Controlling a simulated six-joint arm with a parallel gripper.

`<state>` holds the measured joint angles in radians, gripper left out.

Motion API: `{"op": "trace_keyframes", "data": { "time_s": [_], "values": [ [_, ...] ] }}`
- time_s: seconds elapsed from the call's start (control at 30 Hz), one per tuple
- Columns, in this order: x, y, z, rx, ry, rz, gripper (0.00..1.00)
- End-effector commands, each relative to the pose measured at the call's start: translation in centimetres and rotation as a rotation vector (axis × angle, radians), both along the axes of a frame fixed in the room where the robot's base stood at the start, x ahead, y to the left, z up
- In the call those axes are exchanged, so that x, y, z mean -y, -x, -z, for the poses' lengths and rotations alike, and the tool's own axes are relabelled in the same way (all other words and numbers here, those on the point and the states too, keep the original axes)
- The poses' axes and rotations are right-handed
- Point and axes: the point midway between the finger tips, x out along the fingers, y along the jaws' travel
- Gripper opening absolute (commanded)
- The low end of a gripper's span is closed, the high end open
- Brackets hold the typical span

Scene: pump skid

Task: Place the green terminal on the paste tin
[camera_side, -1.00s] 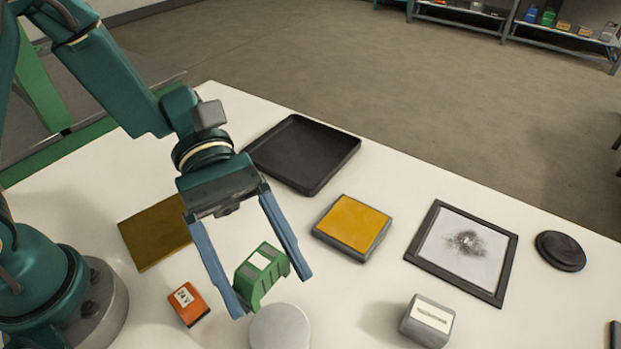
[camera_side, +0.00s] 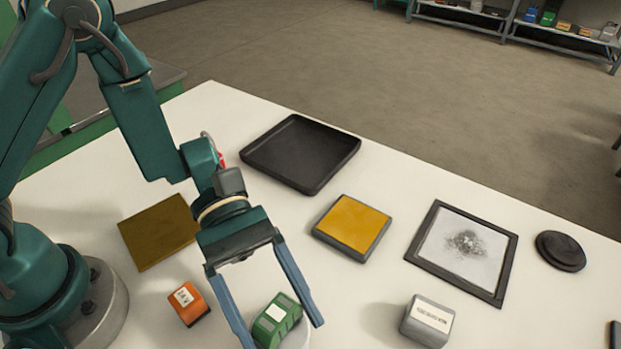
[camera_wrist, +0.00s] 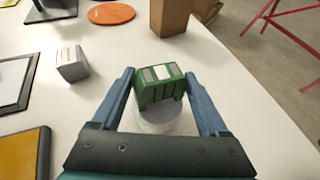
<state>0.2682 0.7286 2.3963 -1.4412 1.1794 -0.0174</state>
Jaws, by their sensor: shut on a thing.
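The green terminal (camera_side: 277,320), a ribbed block with a pale label on top, is between the fingers of my gripper (camera_side: 281,332). My gripper is shut on it. The paste tin (camera_side: 299,336), round and pale grey-white, is directly below the terminal and mostly hidden by it in the side view. In the wrist view, the terminal (camera_wrist: 161,85) covers the far part of the tin (camera_wrist: 160,120), whose near part shows between the fingers. I cannot tell whether the terminal touches the tin's top.
An orange box (camera_side: 188,303) stands left of the gripper, and a grey labelled box (camera_side: 427,320) to the right. Farther back are a yellow-topped block (camera_side: 352,227), a black tray (camera_side: 303,152), a dark-framed panel (camera_side: 462,250), a black disc (camera_side: 560,250) and a brown plate (camera_side: 158,232).

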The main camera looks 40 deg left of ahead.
Motion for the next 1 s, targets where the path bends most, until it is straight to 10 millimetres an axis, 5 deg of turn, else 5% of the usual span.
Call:
{"op": "trace_keyframes", "data": {
  "time_s": [0.07, 0.1, 0.17, 0.57, 1.0],
  "values": [
    [0.0, 0.0, 0.1, -0.001, 0.001, 0.0, 0.22],
    [0.0, 0.0, 0.2, -0.001, 0.0, 0.0, 0.81],
    [0.0, 0.0, 0.2, 0.0, 0.0, 0.0, 1.0],
    [-0.5, -0.4, -0.3, 0.002, 0.002, -0.003, 1.0],
    [-6.6, -3.0, -3.0, 0.007, 0.003, -0.007, 1.0]
  ]
}}
